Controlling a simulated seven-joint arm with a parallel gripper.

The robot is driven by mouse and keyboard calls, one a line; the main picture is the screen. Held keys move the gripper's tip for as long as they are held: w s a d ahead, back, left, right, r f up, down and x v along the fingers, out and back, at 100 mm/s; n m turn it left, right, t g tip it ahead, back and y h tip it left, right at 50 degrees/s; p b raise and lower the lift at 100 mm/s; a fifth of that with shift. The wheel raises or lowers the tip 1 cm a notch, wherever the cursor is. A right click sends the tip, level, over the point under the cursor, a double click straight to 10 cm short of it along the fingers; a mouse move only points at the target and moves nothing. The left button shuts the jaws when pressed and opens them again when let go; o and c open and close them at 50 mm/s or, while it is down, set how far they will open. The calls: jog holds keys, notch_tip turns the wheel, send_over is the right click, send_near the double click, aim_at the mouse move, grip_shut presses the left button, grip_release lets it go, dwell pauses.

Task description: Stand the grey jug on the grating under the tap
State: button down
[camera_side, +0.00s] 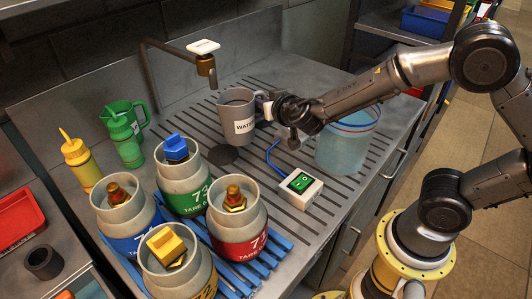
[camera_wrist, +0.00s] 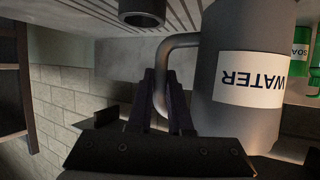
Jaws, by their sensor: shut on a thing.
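The grey jug (camera_side: 238,108) with a WATER label is upright over the slatted grating (camera_side: 300,157), just right of and in front of the tap (camera_side: 207,68). I cannot tell whether its base touches the slats. My gripper (camera_side: 268,107) is at the jug's right side. In the wrist view my gripper (camera_wrist: 165,95) is shut on the handle of the jug (camera_wrist: 245,35), which appears upside down. The lower part of the handle is hidden by the fingers. A dark round tube end (camera_wrist: 142,12), perhaps the tap's spout, shows at the top there.
A green jug (camera_side: 122,120), green bottle (camera_side: 124,140) and yellow bottle (camera_side: 79,160) stand at left. A clear water tub (camera_side: 346,145) and a green-switched box (camera_side: 298,187) stand right.

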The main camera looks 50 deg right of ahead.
jog(key=shift+s+a+f+n+t+y, duration=0.15)
jog(key=shift+a+f+n+y, duration=0.1)
jog(key=shift+a, duration=0.3)
jog(key=shift+s+a+f+n+t+y, duration=0.1)
jog(key=shift+s+a+f+n+y, duration=0.15)
jog(key=shift+a, duration=0.25)
jog(key=shift+s+a+f+n+t+y, duration=0.15)
jog(key=shift+a+f+n+y, duration=0.15)
jog(key=shift+a, duration=0.25)
jog(key=shift+r, duration=0.1)
jog(key=s+d+r+m+g+h, duration=0.1)
jog(key=s+r+m+h, duration=0.1)
jog(key=s+r, duration=0.35)
jog(key=s+d+r+m+g+h, duration=0.1)
jog(key=s+r, duration=0.1)
jog(key=s, duration=0.7)
jog(key=shift+w+d+f, duration=0.2)
jog(key=shift+w+f, duration=2)
jog(key=shift+w+d+f, duration=0.25)
jog(key=shift+w+f, duration=1.95)
jog(key=shift+w+d+f, duration=0.2)
jog(key=shift+w+f, duration=2)
